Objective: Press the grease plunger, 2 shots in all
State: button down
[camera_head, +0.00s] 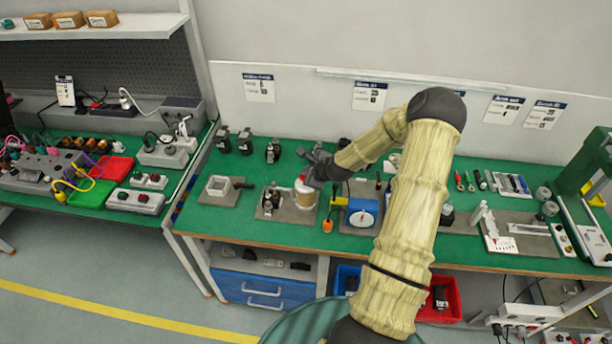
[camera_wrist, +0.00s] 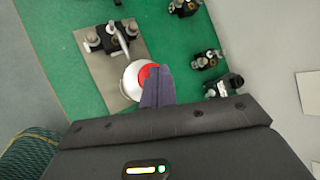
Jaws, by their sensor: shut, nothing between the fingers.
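The grease pot (camera_head: 304,195) is a round white and tan container standing on a grey-brown mat on the green bench. Its red plunger (camera_wrist: 146,74) shows on top in the wrist view, beside the white rim of the pot (camera_wrist: 129,82). My gripper (camera_head: 309,176) is over the pot's right side in the head view. In the wrist view my gripper's dark fingers (camera_wrist: 158,72) are shut together, empty, and their tips overlap the right part of the red plunger. I cannot tell whether they touch it or whether the plunger is pushed down.
A small metal fixture (camera_head: 270,200) stands left of the pot on the same mat. A blue device with a dial (camera_head: 362,214) stands close on the right. Several black parts (camera_head: 245,142) stand at the back left. Bare green bench lies behind the pot.

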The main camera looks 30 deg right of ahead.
jog(key=shift+f+b, duration=0.35)
jog(key=shift+f, duration=0.25)
dwell(0.6)
jog(key=shift+r, duration=0.1)
jog(key=shift+r+p, duration=0.9)
jog(key=shift+r, duration=0.25)
jog(key=shift+r+p, duration=1.8)
jog(key=shift+r, duration=0.75)
dwell(0.6)
